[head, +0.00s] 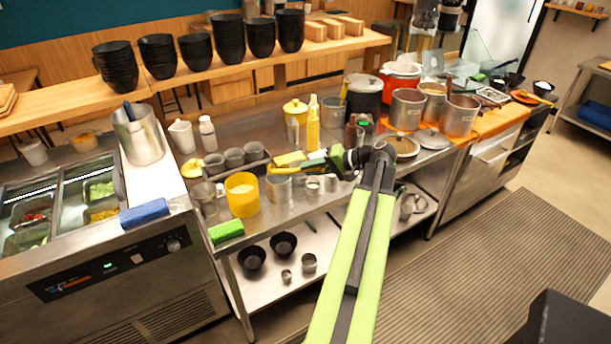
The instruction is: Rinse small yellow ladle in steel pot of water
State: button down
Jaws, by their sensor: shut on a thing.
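My gripper (338,162) is at the end of my green arm, over the steel counter near the middle of the view. It is shut on the small yellow ladle (297,169), whose yellow handle runs left from the jaws. The ladle's far end is over or just behind a small steel pot (279,190); I cannot tell whether it is inside the pot or touches it. A tall steel pot (140,146) with a blue-handled utensil stands farther left. Water cannot be made out in either pot.
A yellow container (242,196) stands just left of the small pot. Small metal cups (313,187) stand right of it. A yellow bottle (313,128) and a black pot (363,95) stand behind. Large steel pots (407,109) are at right. A green sponge (227,231) lies at the front edge.

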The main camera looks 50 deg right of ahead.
notch_tip(320, 180, down, 8)
jog(key=s+m+t+y+b, duration=0.1)
jog(key=m+t+b, duration=0.3)
jog(key=b, duration=1.5)
jog(key=shift+s+t, duration=0.5)
jog(key=shift+t, duration=0.7)
jog(key=shift+d+r, duration=0.1)
jog(key=shift+r, duration=0.1)
